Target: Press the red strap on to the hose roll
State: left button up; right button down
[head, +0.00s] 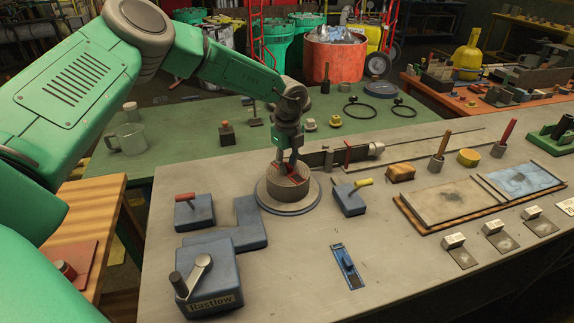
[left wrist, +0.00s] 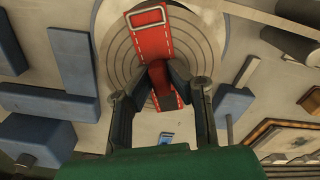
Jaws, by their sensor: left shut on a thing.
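The hose roll (head: 287,192) is a grey-brown coil on a round base plate (head: 264,203) near the middle of the bench. It shows from above in the left wrist view as concentric rings (left wrist: 118,62). The red strap (left wrist: 155,38) has pale stitching and a metal rectangular buckle, and lies across the roll's top. My left gripper (head: 290,170) points down over the roll; in the left wrist view its fingers (left wrist: 163,84) are closed on the strap. The fingers hide part of the strap, and I cannot tell how firmly it touches the roll. My right gripper is not in view.
A blue block with a red lever (head: 193,211) stands left of the roll, one with a yellow lever (head: 350,201) right. A blue crank box (head: 212,290) is at front left. A small blue tool (head: 346,265) lies in front, with clear bench around it.

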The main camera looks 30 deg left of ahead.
aim_at(288, 164)
pick_arm(q)
jog(key=shift+s+d+f, duration=0.15)
jog(key=shift+s+f, duration=0.1)
jog(key=shift+f, duration=0.05)
dwell(1.3)
jog(key=o, duration=0.8)
jog(key=shift+w, duration=0.1)
jog(key=shift+w+r, duration=0.1)
jog(key=shift+r, duration=0.05)
jog(key=shift+r+p, duration=0.35)
jog(key=shift+p, duration=0.1)
jog(key=shift+r+p, duration=1.9)
jog(key=shift+r, duration=0.8)
